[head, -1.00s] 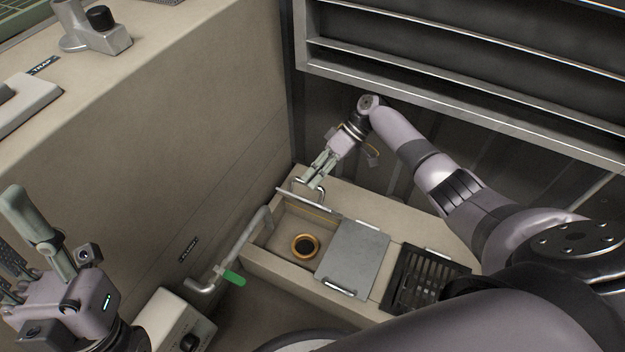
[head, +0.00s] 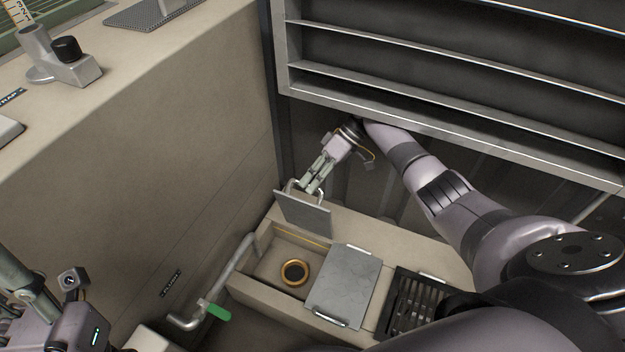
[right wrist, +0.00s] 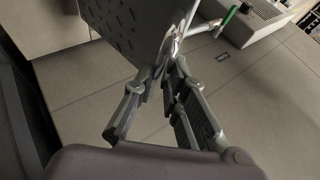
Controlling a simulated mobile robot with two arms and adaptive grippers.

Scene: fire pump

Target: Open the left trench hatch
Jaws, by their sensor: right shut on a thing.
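The left trench hatch (head: 303,214) is a grey plate standing up, tilted, at the back edge of the left trench opening. My right gripper (head: 305,188) is shut on the hatch's handle (head: 292,187) at its top edge. In the right wrist view my right gripper's fingers (right wrist: 165,75) close on the handle beside the patterned hatch plate (right wrist: 125,28). The opening below shows a brass ring (head: 295,272) with a dark centre. My left gripper (head: 22,290) is partly cut off at the lower left, away from the trench; its fingertips are not clear.
A second grey hatch (head: 343,285) lies flat beside the opening, and a dark grate (head: 418,300) is right of it. A pipe with a green lever (head: 217,312) runs at the left. A metal shelf (head: 450,85) hangs behind my right arm.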

